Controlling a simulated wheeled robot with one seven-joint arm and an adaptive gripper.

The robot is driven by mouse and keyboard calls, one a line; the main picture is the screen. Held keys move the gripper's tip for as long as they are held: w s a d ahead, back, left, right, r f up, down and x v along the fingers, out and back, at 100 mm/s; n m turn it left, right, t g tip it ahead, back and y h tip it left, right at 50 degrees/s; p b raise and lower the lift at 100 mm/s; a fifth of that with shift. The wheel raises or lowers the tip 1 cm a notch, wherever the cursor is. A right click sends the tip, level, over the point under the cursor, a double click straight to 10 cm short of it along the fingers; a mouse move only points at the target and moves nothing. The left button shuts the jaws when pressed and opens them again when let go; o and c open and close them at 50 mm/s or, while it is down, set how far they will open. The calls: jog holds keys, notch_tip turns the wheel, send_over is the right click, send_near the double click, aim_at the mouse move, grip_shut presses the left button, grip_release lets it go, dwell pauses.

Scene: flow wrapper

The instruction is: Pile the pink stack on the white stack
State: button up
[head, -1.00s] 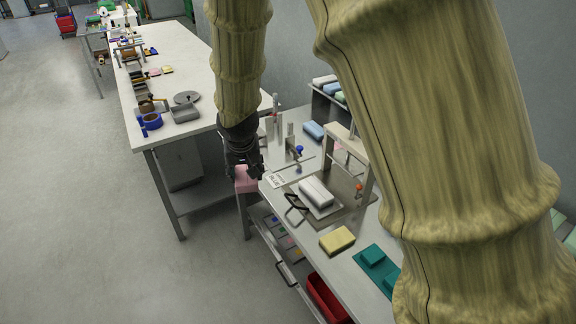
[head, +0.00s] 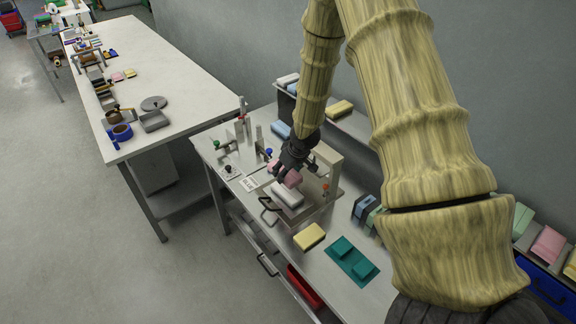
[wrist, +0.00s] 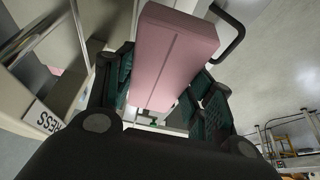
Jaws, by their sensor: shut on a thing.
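The pink stack (head: 293,179) is held in my gripper (head: 287,174) in the head view. In the wrist view the pink stack (wrist: 172,55) is a long pink block with a seam, between the two dark green finger pads of my gripper (wrist: 165,95). The white stack (head: 288,196) lies on the plate of the press on the steel bench. The pink stack is over the rear end of the white stack in the picture; I cannot tell whether they touch. My gripper covers part of the pink stack.
The press frame (head: 326,160) stands close to the right of my gripper. A yellow stack (head: 309,236) and a teal mat (head: 352,261) with teal blocks lie nearer on the bench. A black handle (head: 268,205) is at the plate's left. Another pink stack (head: 549,243) lies far right.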

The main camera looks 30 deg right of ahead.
aim_at(286, 189)
jog(key=shift+s+d+f, duration=0.2)
jog(key=shift+d, duration=0.05)
jog(key=shift+f+b, duration=2.55)
jog(key=shift+f, duration=0.6)
jog(key=shift+f, duration=0.25)
jog(key=o, duration=0.9)
jog(key=shift+c, duration=0.2)
jog(key=shift+v, duration=6)
jog(key=shift+w+d, duration=0.1)
